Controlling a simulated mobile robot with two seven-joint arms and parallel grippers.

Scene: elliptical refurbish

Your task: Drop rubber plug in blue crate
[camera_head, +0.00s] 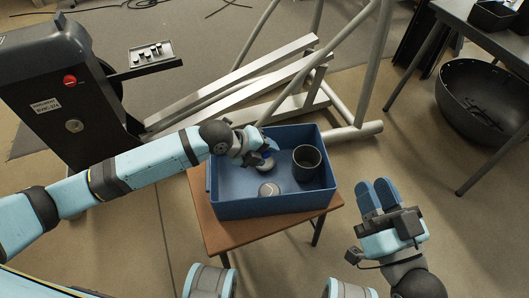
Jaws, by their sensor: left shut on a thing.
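The blue crate (265,208) stands on a small brown table. My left gripper (267,153) is inside the crate's outline, over its left half. It is shut on a small greyish thing (264,165), which looks like the rubber plug and is partly hidden by the fingers. I cannot tell whether this thing touches the crate floor. A round, light-topped piece (268,189) lies in the crate near the front wall. A dark open cup (307,163) stands in the right part. My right gripper (376,190) is empty right of the crate, its blue fingers close together.
The brown table (232,233) shows as a narrow margin around the crate. A grey metal frame (300,80) stands close behind it. A dark machine (60,90) is at left. A black bowl (480,100) lies under a dark table at right. The floor at right front is clear.

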